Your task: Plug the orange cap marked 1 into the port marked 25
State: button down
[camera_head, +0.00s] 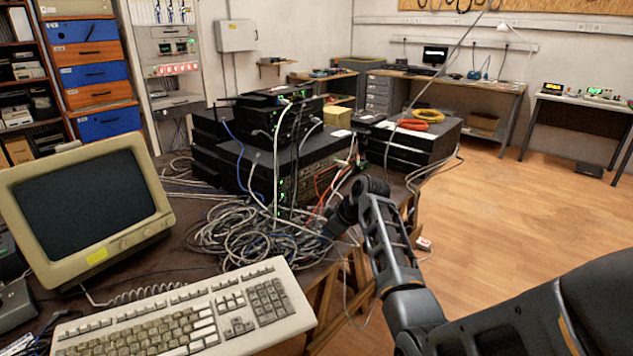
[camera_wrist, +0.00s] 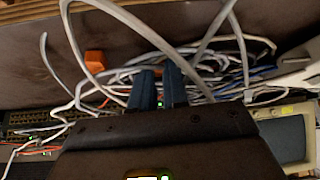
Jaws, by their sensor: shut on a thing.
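My gripper (camera_head: 337,220) is low at the right end of the cable tangle, just in front of the stacked network units. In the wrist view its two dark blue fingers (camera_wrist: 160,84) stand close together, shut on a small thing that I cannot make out. A blocky orange piece (camera_wrist: 95,63) shows left of the fingers and apart from them, against the dark tabletop. No mark is readable on it. A row of ports (camera_wrist: 45,120) shows at the left of the wrist view, partly crossed by cables. The number 25 is not readable.
Loose grey cables (camera_head: 245,235) cover the table around the gripper, and several loops cross the wrist view. A keyboard (camera_head: 190,315) and an old monitor (camera_head: 85,205) stand at the left. Black network units (camera_head: 300,160) rise behind. Open wooden floor (camera_head: 500,215) lies to the right.

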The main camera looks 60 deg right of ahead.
jog(key=shift+r+p, duration=2.15)
jog(key=shift+r, duration=0.35)
jog(key=c, duration=1.7)
grip_release()
grip_shut()
jog(key=shift+d+f, duration=0.1)
